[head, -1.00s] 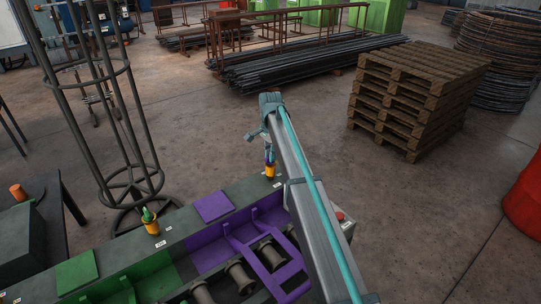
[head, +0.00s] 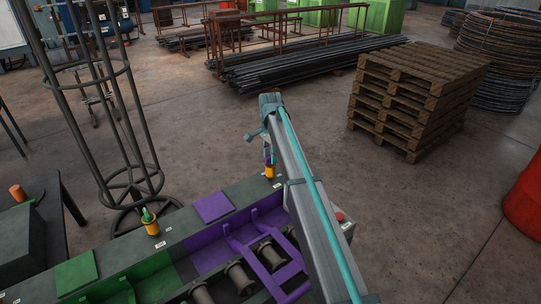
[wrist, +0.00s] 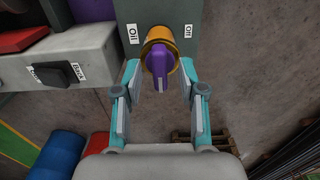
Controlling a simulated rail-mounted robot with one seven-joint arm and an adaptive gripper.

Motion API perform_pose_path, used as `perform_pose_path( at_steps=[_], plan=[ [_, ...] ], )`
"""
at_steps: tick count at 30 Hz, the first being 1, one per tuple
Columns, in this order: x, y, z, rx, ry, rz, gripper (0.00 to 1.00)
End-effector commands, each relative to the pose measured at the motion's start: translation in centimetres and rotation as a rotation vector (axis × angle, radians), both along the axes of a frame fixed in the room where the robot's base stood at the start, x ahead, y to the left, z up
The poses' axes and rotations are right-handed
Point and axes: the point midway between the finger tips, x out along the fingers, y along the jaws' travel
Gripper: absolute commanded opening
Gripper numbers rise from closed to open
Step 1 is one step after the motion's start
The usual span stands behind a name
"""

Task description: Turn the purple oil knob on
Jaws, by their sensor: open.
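The purple oil knob (wrist: 160,67) sits on a round yellow-orange base (wrist: 160,36) at the end of the grey machine. In the wrist view its grip points down the picture, between my fingers. The knob also shows small in the head view (head: 268,158), just below my gripper. My gripper (wrist: 159,78) is open, with one teal and grey finger on each side of the knob. A gap shows between each finger and the knob.
A purple plate (head: 212,207) and a green section with a second, green knob (head: 149,216) lie along the machine to the left. A red button (head: 339,217) is at its right end. A pallet stack (head: 420,85) stands farther off, with open floor between.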

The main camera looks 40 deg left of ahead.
Motion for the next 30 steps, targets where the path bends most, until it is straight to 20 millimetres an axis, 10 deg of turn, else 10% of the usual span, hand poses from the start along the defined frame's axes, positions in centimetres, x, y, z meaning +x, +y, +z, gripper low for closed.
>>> perform_pose_path(
  at_steps=[21, 30],
  plan=[
    [0.1, 0.1, 10.4, 0.001, -0.001, 0.000, 0.41],
    [0.0, 0.0, 12.0, 0.000, 0.000, 0.000, 0.41]
  ],
)
